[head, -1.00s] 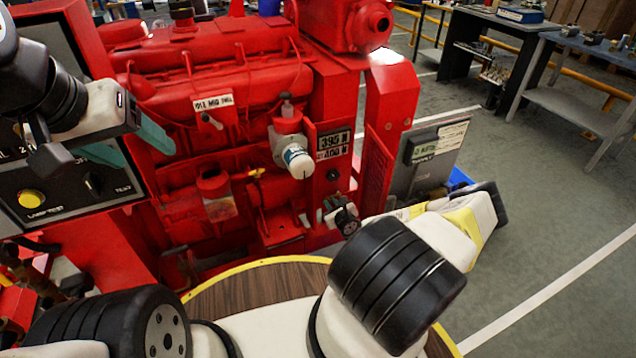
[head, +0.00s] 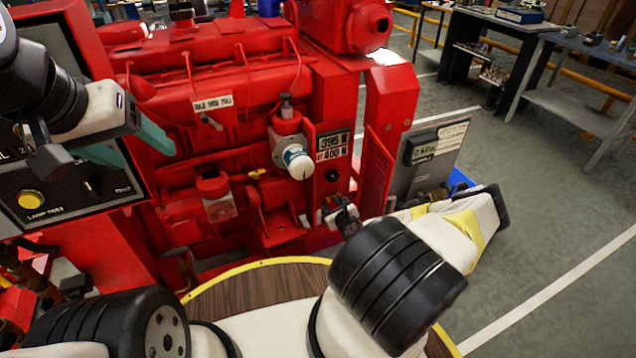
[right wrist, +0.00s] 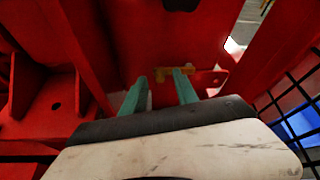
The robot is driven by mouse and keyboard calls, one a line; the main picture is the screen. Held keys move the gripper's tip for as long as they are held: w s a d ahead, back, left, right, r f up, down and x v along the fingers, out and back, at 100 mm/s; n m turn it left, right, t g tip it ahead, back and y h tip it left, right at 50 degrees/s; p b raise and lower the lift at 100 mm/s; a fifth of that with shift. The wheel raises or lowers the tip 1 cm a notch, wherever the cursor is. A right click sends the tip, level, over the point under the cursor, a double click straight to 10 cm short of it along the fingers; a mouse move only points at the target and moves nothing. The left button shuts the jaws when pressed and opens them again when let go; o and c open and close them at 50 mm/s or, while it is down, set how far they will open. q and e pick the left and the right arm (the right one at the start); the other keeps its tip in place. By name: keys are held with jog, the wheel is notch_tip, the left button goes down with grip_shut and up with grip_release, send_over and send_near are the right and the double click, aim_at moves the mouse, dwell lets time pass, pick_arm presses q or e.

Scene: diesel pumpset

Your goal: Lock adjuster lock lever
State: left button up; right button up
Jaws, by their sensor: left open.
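In the right wrist view, a small yellow lever-like part (right wrist: 175,72) sits low against a red wall. I cannot tell for sure that it is the adjuster lock lever. My right gripper (right wrist: 160,88) is open, its two teal fingers apart and pointing at that part. The part shows just beyond and between the fingertips, with no clear contact. In the head view the right fingers are not visible. My left gripper (head: 130,147) is open and empty in front of the control panel, at the left of the head view.
The red engine (head: 225,75) fills the middle, with a white-capped unit (head: 297,161) and a speed plate (head: 333,146). A red mesh panel (head: 378,178) stands right of it. The control panel (head: 75,195) is at left. Red walls closely surround the right gripper.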

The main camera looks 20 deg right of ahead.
jog(key=v, duration=0.7)
jog(key=shift+s, duration=0.2)
